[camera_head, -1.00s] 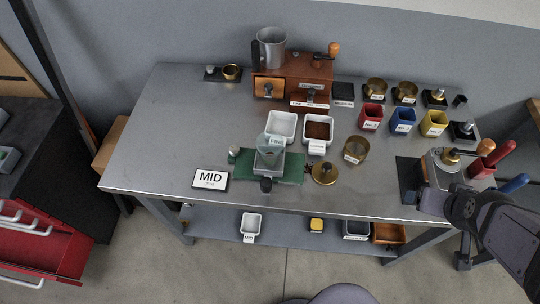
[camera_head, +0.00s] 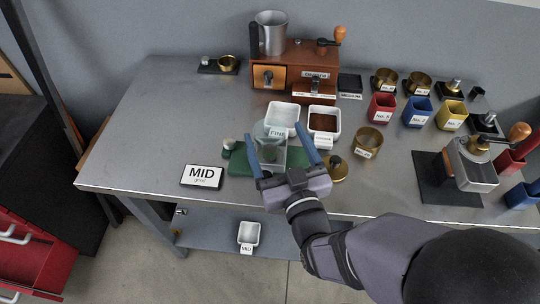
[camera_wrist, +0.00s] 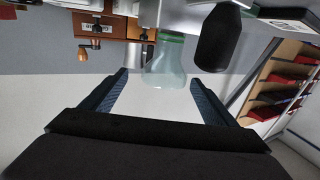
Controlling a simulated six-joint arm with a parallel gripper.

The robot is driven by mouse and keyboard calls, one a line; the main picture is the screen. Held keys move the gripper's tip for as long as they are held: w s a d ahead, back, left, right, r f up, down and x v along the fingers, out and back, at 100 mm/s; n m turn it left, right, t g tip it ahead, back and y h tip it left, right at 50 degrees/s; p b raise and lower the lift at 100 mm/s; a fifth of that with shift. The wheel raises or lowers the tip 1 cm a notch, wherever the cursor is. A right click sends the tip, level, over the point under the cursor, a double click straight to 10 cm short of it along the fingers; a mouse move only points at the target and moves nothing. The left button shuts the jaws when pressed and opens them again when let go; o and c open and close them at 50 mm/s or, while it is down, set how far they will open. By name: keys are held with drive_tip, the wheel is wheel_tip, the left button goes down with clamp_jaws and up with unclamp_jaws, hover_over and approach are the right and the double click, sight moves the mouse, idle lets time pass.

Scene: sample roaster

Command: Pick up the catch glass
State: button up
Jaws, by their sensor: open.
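The catch glass is a clear, greenish vessel (camera_wrist: 165,66), seen in the wrist view between and beyond my two fingertips, widening toward its lower end in the picture. In the head view, a clear vessel marked FINE (camera_head: 271,136) stands over a green base (camera_head: 237,163), partly hidden by my gripper. I cannot tell where the catch glass ends and the upper part begins there. My gripper (camera_head: 276,134) is open, its blue fingers spread on either side of this vessel. In the wrist view, the open gripper (camera_wrist: 163,82) holds nothing.
A black rounded piece (camera_wrist: 222,40) hangs close right of the glass in the wrist view. A brass round piece (camera_head: 338,170) sits right of my gripper. White trays (camera_head: 283,118) lie behind.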

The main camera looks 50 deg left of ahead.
sight(265, 119)
drive_tip(key=shift+d+f, duration=0.1)
drive_tip(key=shift+f, duration=0.15)
drive_tip(key=shift+s+r+p+x, duration=0.15)
drive_tip(key=shift+p+x, duration=0.4)
drive_tip(key=shift+x, duration=1)
drive_tip(key=shift+s+r+p+x, duration=0.15)
drive_tip(key=shift+p+x, duration=0.35)
drive_tip(key=shift+x, duration=1.1)
drive_tip(key=shift+w+a+f, duration=0.15)
drive_tip(key=shift+a, duration=0.45)
drive_tip(key=shift+c, duration=0.2)
drive_tip(key=c, duration=1.2)
